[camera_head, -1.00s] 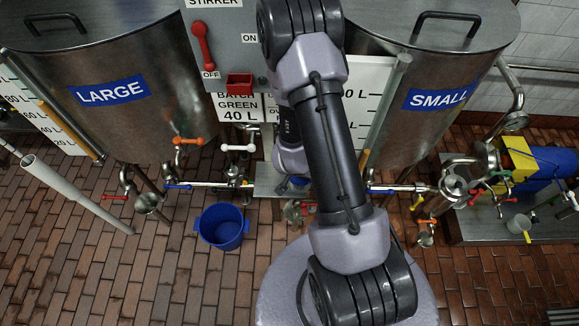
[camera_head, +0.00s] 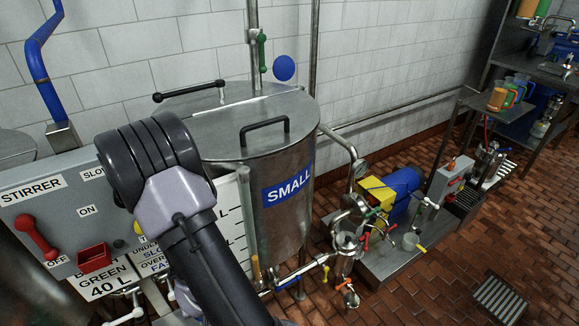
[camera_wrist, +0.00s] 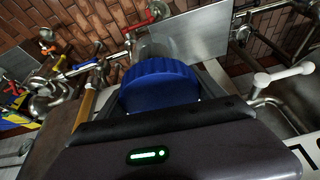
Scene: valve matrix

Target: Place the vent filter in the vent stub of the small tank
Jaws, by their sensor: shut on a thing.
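In the wrist view my gripper (camera_wrist: 166,92) is shut on a blue ribbed round cap with a pale, see-through part beyond it, which I take to be the vent filter (camera_wrist: 158,84). The fingers stand on either side of it. In the head view the gripper and the filter are hidden behind my arm or out of frame. The small tank (camera_head: 283,205) is a steel cylinder with a blue SMALL label, right of my arm. Its lid (camera_head: 215,128) has a black handle. I cannot make out the vent stub for certain.
A vertical pipe with a green-handled valve (camera_head: 262,50) rises behind the tank lid. A black-ended lever (camera_head: 190,91) lies above the lid's back. The grey stirrer panel (camera_head: 60,215) is at left. A blue and yellow pump (camera_head: 390,193) and pipework stand right of the tank.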

